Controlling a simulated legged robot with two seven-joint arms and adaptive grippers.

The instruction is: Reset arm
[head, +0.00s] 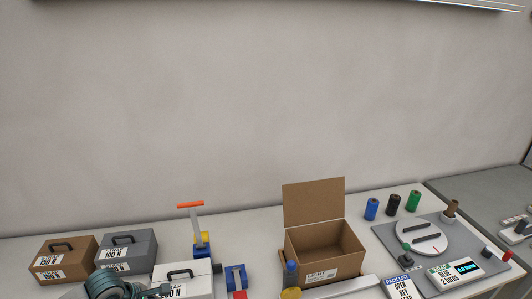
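A teal and dark rounded part of my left arm shows at the bottom left edge of the head view, in front of the cases. Its narrow dark end, which looks like my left gripper (160,290), points right and overlaps the front of a white case (190,271) labelled 100 N. The fingers are too small and cut off to tell whether they are open or shut, or whether they touch the case. My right gripper is not in view.
A brown case (64,261) and a grey case (127,253) stand at left. A blue clamp device (201,245) with an orange handle stands mid-left. An open cardboard box (326,247) stands in the middle. Several spools, a grey plate with a dial (421,237) and a display panel (455,271) are at right.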

